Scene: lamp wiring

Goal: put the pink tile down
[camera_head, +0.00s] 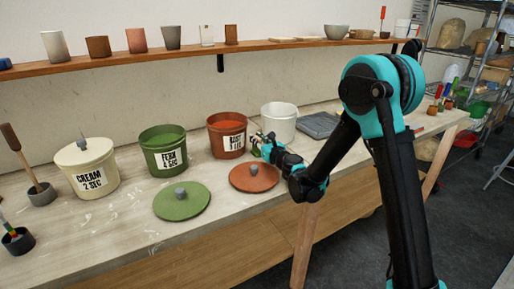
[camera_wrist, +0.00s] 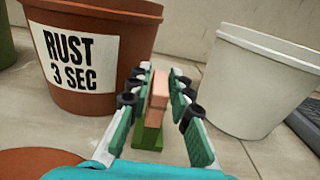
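The pink tile (camera_wrist: 158,95) shows between my fingertips in the wrist view, its upper part pink and its lower end green. My gripper (camera_wrist: 160,82) has its two green-padded fingers close on either side of the tile and looks shut on it. The tile is upright, just above or touching the table; I cannot tell which. In the head view my gripper (camera_head: 260,142) is low over the table, between the rust bucket (camera_head: 227,136) and the white bucket (camera_head: 279,122). The tile is too small to make out clearly there.
The rust lid (camera_head: 254,180) lies in front of my gripper, and the green lid (camera_head: 181,203) lies to its left. The fern bucket (camera_head: 163,149) and the lidded cream bucket (camera_head: 87,169) stand further left. A grey slab (camera_head: 318,125) lies right of the white bucket.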

